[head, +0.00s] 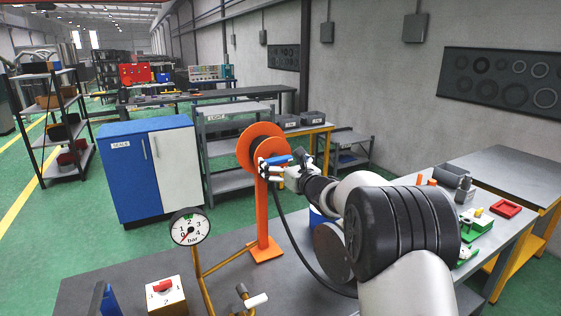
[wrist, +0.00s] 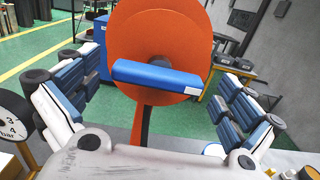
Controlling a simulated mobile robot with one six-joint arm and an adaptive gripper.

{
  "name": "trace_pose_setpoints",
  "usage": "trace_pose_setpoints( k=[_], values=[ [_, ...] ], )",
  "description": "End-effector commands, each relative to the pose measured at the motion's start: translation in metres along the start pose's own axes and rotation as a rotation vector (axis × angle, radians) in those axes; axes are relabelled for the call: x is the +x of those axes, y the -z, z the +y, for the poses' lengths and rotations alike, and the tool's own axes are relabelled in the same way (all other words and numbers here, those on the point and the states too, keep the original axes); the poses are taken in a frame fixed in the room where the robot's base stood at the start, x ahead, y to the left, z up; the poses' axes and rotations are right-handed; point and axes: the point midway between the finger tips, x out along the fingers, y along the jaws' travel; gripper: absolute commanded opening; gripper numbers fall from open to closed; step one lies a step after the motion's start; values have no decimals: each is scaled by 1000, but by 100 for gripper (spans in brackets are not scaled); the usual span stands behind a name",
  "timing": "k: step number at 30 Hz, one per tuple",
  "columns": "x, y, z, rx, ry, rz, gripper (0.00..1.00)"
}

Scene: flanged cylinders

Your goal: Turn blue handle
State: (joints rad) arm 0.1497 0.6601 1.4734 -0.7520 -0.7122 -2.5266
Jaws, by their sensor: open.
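The blue handle (head: 275,160) is a bar mounted across the front of an orange disc (head: 259,146) on an orange post (head: 262,215). In the wrist view the blue handle (wrist: 157,78) lies nearly level, its right end slightly lower, with a pale label there. It covers part of the disc's dark hub. My gripper (head: 272,170) faces the disc and is close to the handle in the head view. In the wrist view my gripper (wrist: 154,75) has its fingers spread wide, one on each side of the handle, with visible gaps. Nothing is held.
A pressure gauge (head: 190,228) on a yellow pipe stands left of the post. A white box with a red switch (head: 166,295) sits at the table's front. A black cable runs below my arm. A blue and white cabinet (head: 151,170) stands behind.

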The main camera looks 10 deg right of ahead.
Motion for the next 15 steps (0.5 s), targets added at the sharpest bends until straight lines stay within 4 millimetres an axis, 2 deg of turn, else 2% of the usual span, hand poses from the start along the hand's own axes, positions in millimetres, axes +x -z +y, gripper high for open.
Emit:
trace_pose_setpoints(
  k=[10,15],
  values=[
    [3,0,0,0,0,0,99],
    [3,0,0,1,0,0,88]
  ],
)
